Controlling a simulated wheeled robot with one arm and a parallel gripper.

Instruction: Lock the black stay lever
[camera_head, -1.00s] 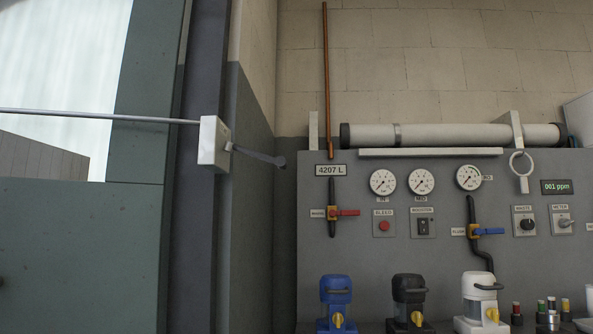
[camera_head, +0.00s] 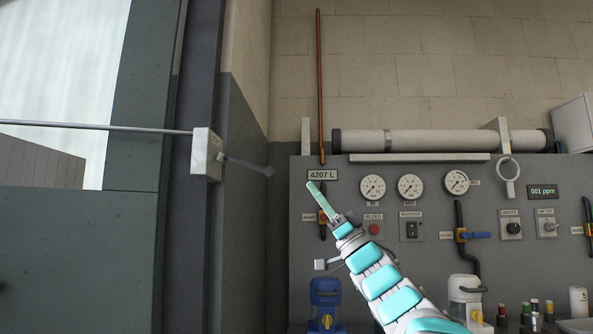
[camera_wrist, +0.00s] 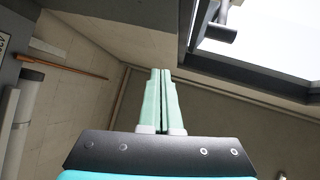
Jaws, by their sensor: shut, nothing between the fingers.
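A dark grey-black lever (camera_head: 245,165) sticks out to the right and slightly down from a white block (camera_head: 206,154) by the window frame, at the left in the head view. A thin metal rod runs left from the block. My gripper (camera_head: 313,186) has pale green fingers, shut and empty, pointing up and left. In the head view it is right of the lever's tip and a little lower, apart from it. In the wrist view the shut fingers (camera_wrist: 160,72) point at the wall. A dark rounded piece (camera_wrist: 210,30) shows at the top there, cut off; I cannot tell if it is the lever.
The grey panel (camera_head: 400,255) with gauges, switches and valve handles stands behind my arm. A white pipe (camera_head: 430,140) lies along its top and a copper pipe (camera_head: 320,85) rises up the wall. A blue canister (camera_head: 326,300) stands below. Free air lies between lever and gripper.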

